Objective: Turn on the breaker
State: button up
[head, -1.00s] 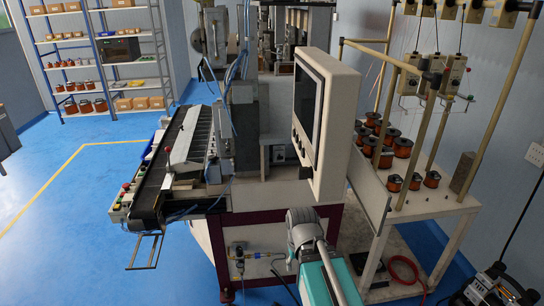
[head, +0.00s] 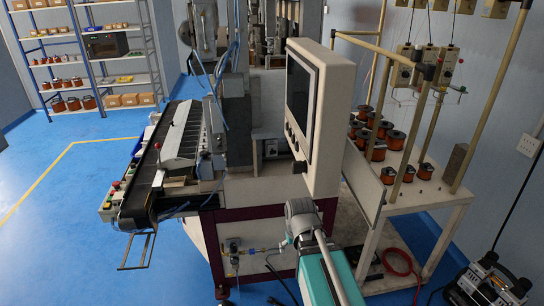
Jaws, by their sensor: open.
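I cannot pick out a breaker for certain in the head view. The coil winder (head: 235,185) stands in the middle, with a beige control box (head: 328,130) on its near right side. The box has a dark screen (head: 298,95) and a few small dark controls; a larger dark knob (head: 300,167) sits at its lower edge. I cannot tell whether any of these is the breaker. My arm reaches up from the bottom middle, below the control box. My gripper does not show, so its jaws cannot be seen.
A white table (head: 440,197) with copper spools (head: 378,150) and a tan pole frame stands on the right. A small white wall box (head: 528,145) is at far right. A black device (head: 490,282) and a red hose (head: 402,262) lie on the floor. Blue floor (head: 60,240) is clear at left.

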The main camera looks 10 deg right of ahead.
jog(key=w+n+t+b, duration=0.1)
jog(key=w+t+b, duration=0.45)
jog(key=w, duration=1.05)
jog(key=n+t+b, duration=0.1)
jog(key=t+b, duration=0.2)
jog(key=t, duration=0.8)
send_near(273, 153)
jog(key=shift+s, duration=1.9)
jog(key=shift+w, duration=0.1)
jog(key=w, duration=1.3)
jog(key=shift+w, duration=0.35)
